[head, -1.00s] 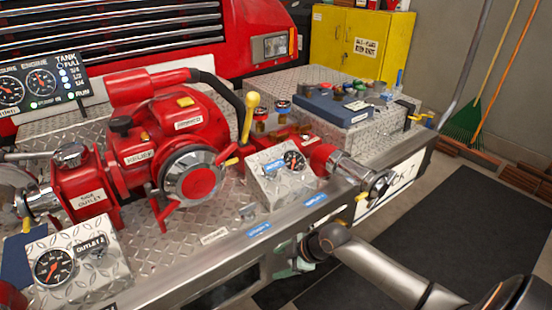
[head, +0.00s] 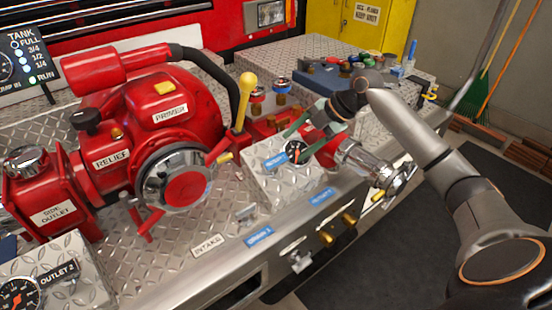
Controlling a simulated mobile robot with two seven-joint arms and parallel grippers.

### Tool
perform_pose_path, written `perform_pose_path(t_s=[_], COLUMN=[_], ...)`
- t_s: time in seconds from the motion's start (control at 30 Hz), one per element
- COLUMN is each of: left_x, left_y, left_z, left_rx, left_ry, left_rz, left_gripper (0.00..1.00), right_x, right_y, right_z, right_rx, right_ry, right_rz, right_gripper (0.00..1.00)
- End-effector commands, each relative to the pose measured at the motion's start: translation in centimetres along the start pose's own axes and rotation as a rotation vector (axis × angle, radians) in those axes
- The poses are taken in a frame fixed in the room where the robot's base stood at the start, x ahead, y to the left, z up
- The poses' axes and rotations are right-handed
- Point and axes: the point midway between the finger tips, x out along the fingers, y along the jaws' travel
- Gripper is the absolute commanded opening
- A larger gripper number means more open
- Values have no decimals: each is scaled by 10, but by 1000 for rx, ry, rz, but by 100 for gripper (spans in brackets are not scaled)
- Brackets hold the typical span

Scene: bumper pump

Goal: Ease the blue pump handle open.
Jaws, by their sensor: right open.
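A small upright blue handle (head: 411,52) stands at the back right, behind the blue toolbox. I cannot tell whether it is the pump handle named. The red pump (head: 165,125) sits on the diamond-plate deck. A yellow-knobbed lever (head: 245,95) rises beside it. My right gripper (head: 306,138) is open and empty, its greenish fingers spread above the gauge box with the blue label (head: 277,161), in front of the red outlet pipe. The fingers partly hide the gauge and pipe. My left gripper is not in view.
A blue toolbox (head: 318,77) lies on the plated block behind my right gripper. A chrome outlet fitting (head: 365,165) juts over the deck edge at right. Several brass and chrome fittings line the bumper front (head: 327,236). Dark floor mat (head: 375,265) lies below.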

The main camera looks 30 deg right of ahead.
Motion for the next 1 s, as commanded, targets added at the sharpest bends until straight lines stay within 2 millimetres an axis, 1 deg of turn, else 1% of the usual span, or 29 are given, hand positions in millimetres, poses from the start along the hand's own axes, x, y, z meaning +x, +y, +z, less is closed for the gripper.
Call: perform_pose_path(t_s=[0.03,0.2,0.3,0.43,0.6,0.87,0.93,1.0], left_x=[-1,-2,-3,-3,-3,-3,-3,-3], left_y=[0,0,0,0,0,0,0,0], left_z=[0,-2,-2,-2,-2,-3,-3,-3], left_rx=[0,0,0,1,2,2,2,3], left_ry=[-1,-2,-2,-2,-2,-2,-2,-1], left_rz=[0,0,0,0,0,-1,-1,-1], left_gripper=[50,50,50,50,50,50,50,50], right_x=[12,47,66,83,93,94,94,94], right_y=[0,0,0,0,0,0,0,0], right_z=[-1,-1,-1,-1,0,0,0,0], right_rx=[2,3,3,3,1,1,1,2], right_ry=[5,3,3,2,0,-1,-1,-1], right_rz=[-1,0,0,1,1,1,1,1], right_gripper=[70,70,70,70,70,70,64,56])
